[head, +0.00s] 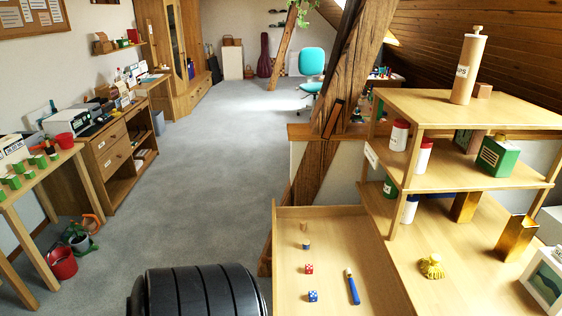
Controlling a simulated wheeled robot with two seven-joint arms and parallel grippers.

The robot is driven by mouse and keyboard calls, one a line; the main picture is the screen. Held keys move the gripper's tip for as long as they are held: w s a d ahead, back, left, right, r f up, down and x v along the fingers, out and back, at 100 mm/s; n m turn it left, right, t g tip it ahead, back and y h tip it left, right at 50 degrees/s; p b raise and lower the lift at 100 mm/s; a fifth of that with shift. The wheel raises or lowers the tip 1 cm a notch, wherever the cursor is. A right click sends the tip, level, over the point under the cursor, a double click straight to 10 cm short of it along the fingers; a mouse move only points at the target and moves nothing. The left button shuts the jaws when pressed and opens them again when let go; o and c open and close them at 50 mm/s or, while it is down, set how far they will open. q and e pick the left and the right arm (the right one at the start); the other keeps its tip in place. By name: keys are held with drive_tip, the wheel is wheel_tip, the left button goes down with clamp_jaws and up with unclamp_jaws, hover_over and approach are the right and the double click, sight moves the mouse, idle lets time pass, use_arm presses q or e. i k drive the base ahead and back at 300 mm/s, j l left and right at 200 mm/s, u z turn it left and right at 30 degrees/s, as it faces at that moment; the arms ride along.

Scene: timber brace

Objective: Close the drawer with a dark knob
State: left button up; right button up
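An open-topped wooden drawer or tray (287,238) juts out at the bottom middle, left of the wooden shelf unit (438,110). It holds a red die (309,269), a blue die (313,296), a blue stick-like item (353,287) and small wooden pieces (305,244). Its near end is cut off by the frame, so no knob shows on it. A wooden desk at the left has drawers (113,154) that look shut, with small dark handles. I cannot tell which drawer has the dark knob. Neither of my grippers is in view.
The shelf unit carries cans, boxes and a wooden cylinder (468,68). A gold ornament (432,267) and a picture frame (546,282) stand at the lower right. A timber brace (352,70) rises behind. Grey carpet (200,190) is open in the middle; a red bucket (62,263) stands left.

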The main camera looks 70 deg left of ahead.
sight(341, 238)
drive_tip(key=k+j+u, duration=0.1)
drive_tip(key=u, duration=1.4)
drive_tip(key=j+u, duration=0.15)
drive_tip(key=j, duration=0.25)
drive_tip(key=i+j+u, duration=0.1)
drive_tip(key=j, duration=0.25)
